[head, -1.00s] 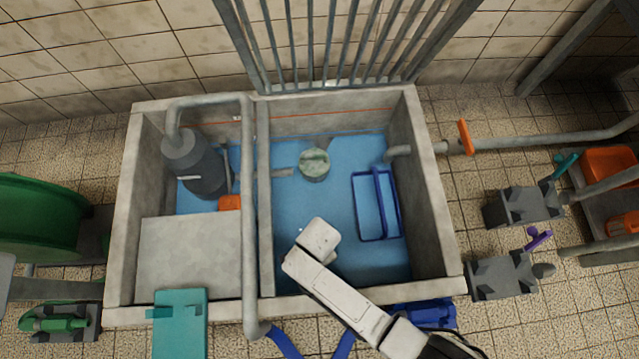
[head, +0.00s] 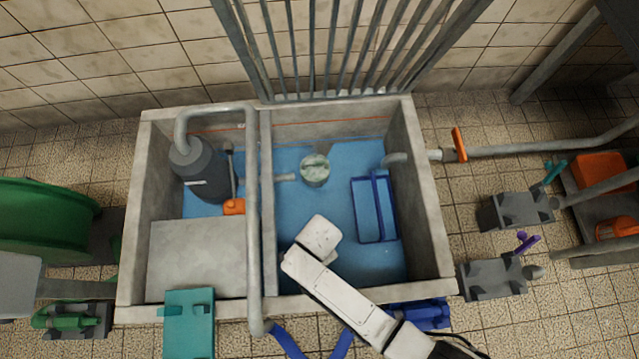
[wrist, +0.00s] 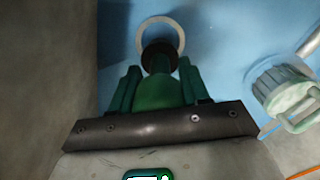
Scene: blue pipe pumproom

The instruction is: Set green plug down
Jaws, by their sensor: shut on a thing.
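In the wrist view my gripper (wrist: 160,75) points down into the pit. It is shut on a dark green plug (wrist: 158,92) with a round black end. The black end overlaps the near side of a pale ring (wrist: 143,38) on the blue floor; I cannot tell whether it touches the floor. In the head view my pale arm reaches over the front wall into the right-hand compartment, and its wrist hides the gripper and the plug.
A pale green ribbed cap with a handle (head: 315,170) stands on the blue floor; it also shows in the wrist view (wrist: 284,92). A concrete divider (head: 268,215) and a grey pipe (head: 253,190) run left of my arm.

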